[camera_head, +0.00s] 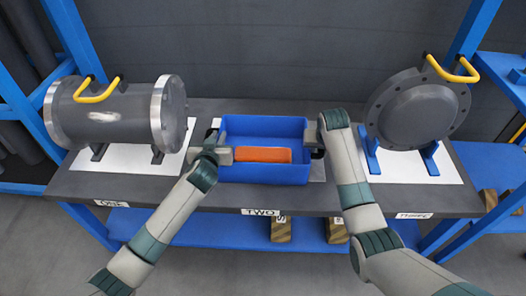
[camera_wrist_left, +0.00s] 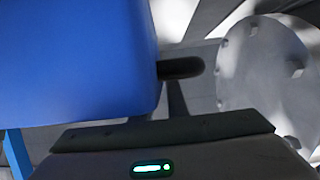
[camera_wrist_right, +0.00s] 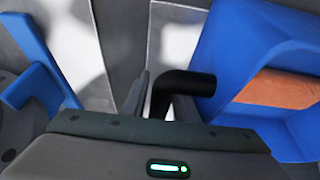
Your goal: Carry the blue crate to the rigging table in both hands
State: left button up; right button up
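The blue crate (camera_head: 264,175) rests on the dark table over a white sheet, with an orange block (camera_head: 262,155) inside. My left gripper (camera_head: 222,154) is at the crate's left end and my right gripper (camera_head: 316,140) at its right end. In the left wrist view, a black handle (camera_wrist_left: 183,68) sticks out from the crate's blue wall; only part of one finger seems to show. In the right wrist view, the other black handle (camera_wrist_right: 186,84) runs down between the two fingers. Finger contact is unclear on both sides.
A grey flanged cylinder (camera_head: 110,112) with a yellow handle stands left on the table (camera_head: 240,201). A round grey cover (camera_head: 416,112) stands right on blue supports. Blue shelving (camera_head: 505,75) is at right. Wooden blocks (camera_head: 281,229) lie on the lower shelf.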

grip_shut()
jog(key=shift+r, duration=0.15)
dwell(1.3)
